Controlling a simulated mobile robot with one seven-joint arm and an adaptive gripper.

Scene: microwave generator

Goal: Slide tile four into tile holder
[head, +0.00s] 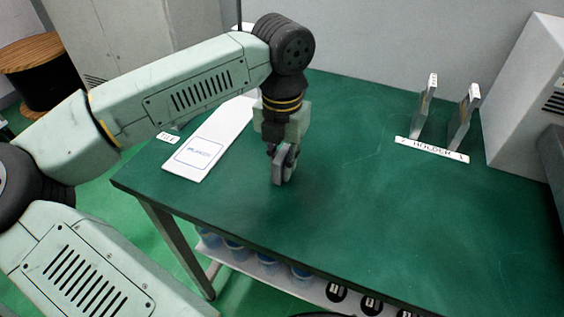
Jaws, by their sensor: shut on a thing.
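My gripper (284,172) points down above the left part of the green table. It is shut on a small, thin grey tile, largely hidden by the fingers; no number on it can be read. The tile holder's white label strip (432,150) lies on the table at the right. Behind the strip stand two upright, slightly tilted slabs, a left slab (425,107) and a right slab (463,118), with a gap between them. Each has a small white tag on top. My gripper is well to the left of them, apart from both.
A white board (212,140) with a printed frame lies behind and left of my gripper, near a small white tag (168,138). A pale cabinet (530,100) stands right of the slabs. The green table top (360,210) is bare between gripper and slabs. Blue-lidded jars (236,250) sit below.

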